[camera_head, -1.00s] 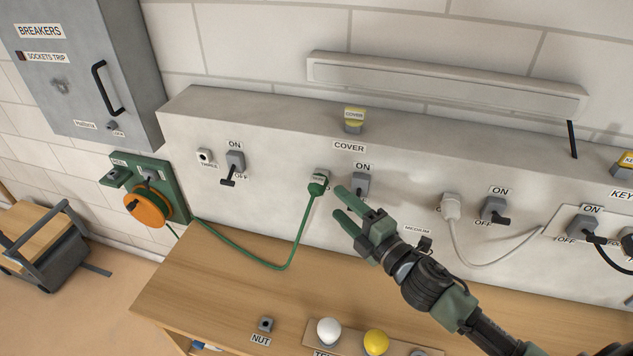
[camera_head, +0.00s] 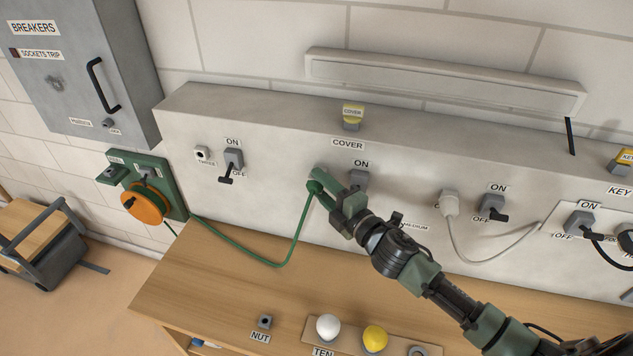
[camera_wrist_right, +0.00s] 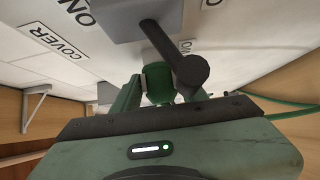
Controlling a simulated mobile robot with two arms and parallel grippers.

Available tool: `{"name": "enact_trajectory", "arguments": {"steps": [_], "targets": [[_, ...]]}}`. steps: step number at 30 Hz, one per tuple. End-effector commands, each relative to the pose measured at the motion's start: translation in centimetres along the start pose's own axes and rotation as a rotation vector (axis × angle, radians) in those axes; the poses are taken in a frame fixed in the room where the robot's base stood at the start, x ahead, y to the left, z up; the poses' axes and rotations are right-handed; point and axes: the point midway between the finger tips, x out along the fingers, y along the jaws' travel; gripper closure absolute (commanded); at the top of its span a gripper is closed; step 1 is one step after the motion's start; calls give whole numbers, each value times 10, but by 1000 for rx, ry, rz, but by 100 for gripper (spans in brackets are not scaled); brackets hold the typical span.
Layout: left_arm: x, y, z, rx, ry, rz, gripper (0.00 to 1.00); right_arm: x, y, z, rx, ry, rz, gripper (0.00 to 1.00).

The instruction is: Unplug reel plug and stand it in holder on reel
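The green reel plug (camera_head: 314,187) sits at the wall panel, mostly covered by my right gripper (camera_head: 322,180) in the head view. In the right wrist view the plug (camera_wrist_right: 157,84) lies between the two green fingers (camera_wrist_right: 158,92), which are spread on either side of it, with a narrow gap seeming to show. Its green cable (camera_head: 296,240) hangs down and runs left to the reel (camera_head: 147,206), an orange drum on a green wall plate. A small green block (camera_head: 112,174), seemingly the holder, juts from the plate's upper left. My left gripper is not in view.
A grey switch (camera_head: 359,179) is right beside my right gripper; its dark lever (camera_wrist_right: 190,68) looms close in the wrist view. A white plug (camera_head: 450,203) is to the right. A wooden bench (camera_head: 215,275) lies below, and a breaker cabinet (camera_head: 85,60) hangs upper left.

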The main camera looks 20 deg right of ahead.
Motion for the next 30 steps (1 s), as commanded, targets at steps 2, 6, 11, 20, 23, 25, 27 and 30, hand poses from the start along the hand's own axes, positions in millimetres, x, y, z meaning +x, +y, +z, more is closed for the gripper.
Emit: {"name": "enact_trajectory", "arguments": {"steps": [2, 6, 11, 20, 23, 25, 27, 30], "targets": [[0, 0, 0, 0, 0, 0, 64, 0, 0, 0, 0, 0, 0, 83], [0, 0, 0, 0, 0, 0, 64, 0, 0, 0, 0, 0, 0, 100], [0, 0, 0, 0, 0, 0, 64, 0, 0, 0, 0, 0, 0, 100], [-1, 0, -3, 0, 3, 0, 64, -3, 0, -4, 2, 1, 0, 100], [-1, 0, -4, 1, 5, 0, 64, -4, 0, -6, 2, 1, 0, 100], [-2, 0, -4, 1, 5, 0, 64, -5, 0, -6, 2, 1, 1, 100], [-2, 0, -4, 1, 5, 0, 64, -5, 0, -7, 2, 1, 0, 100], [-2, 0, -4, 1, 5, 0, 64, -6, 0, -8, 2, 0, 0, 100]]}}
